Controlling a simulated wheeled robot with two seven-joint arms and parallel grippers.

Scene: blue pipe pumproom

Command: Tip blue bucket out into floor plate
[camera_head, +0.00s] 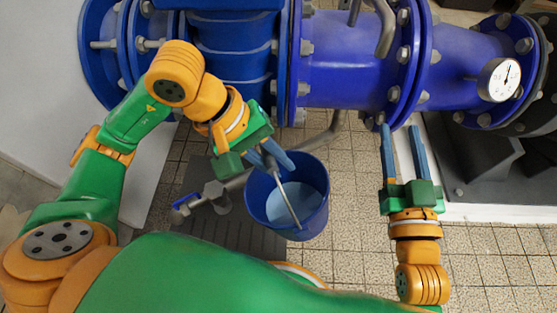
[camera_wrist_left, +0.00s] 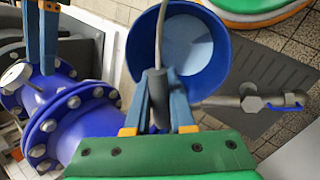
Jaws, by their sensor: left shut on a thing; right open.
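The blue bucket (camera_head: 314,207) is in the middle of the head view, its mouth facing up, with pale blue liquid inside. It also shows in the left wrist view (camera_wrist_left: 222,75). My left gripper (camera_head: 277,158) is shut on the grey grip (camera_wrist_left: 158,95) of the bucket's handle, above the rim. The floor plate (camera_head: 243,236), dark grey and ribbed, lies left of and partly behind the bucket; it also shows in the left wrist view (camera_wrist_left: 268,75). I cannot tell whether the bucket touches the floor. My right gripper (camera_head: 402,135) is open and empty, right of the bucket.
A large blue flanged pipe (camera_head: 345,65) with a gauge (camera_head: 498,80) runs across the back. A grey pipe with a blue-handled valve (camera_head: 187,205) crosses above the plate at left. Dark grey blocks (camera_head: 485,165) stand at right. Tiled floor (camera_head: 350,235) is clear between bucket and right arm.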

